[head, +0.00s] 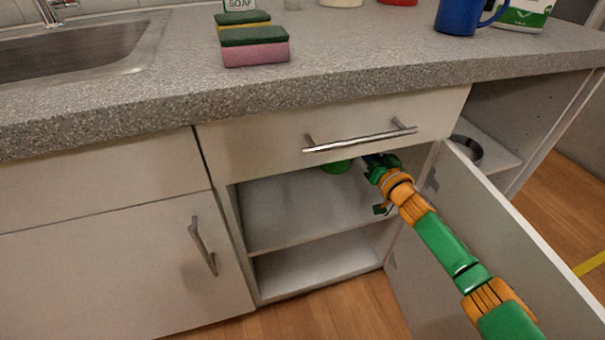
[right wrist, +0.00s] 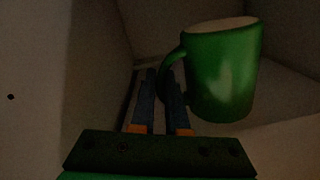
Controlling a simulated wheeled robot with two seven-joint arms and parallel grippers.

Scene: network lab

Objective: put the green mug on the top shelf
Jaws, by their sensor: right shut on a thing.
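The green mug (right wrist: 222,75) is upright inside the open cabinet, with its handle toward my right gripper (right wrist: 161,80). In the head view only a small green part of the mug (head: 337,167) shows below the drawer front, above the shelf board (head: 300,216). My right gripper (head: 378,170) reaches into the upper compartment and is shut on the mug's handle. From these views I cannot tell whether the mug's base touches the shelf. My left gripper is not in view.
The cabinet door (head: 480,240) stands open to the right of my right arm. The drawer (head: 330,135) above is closed. On the counter are sponges (head: 255,47), a blue mug (head: 458,16) and a sink (head: 75,50). The lower compartment (head: 315,272) looks empty.

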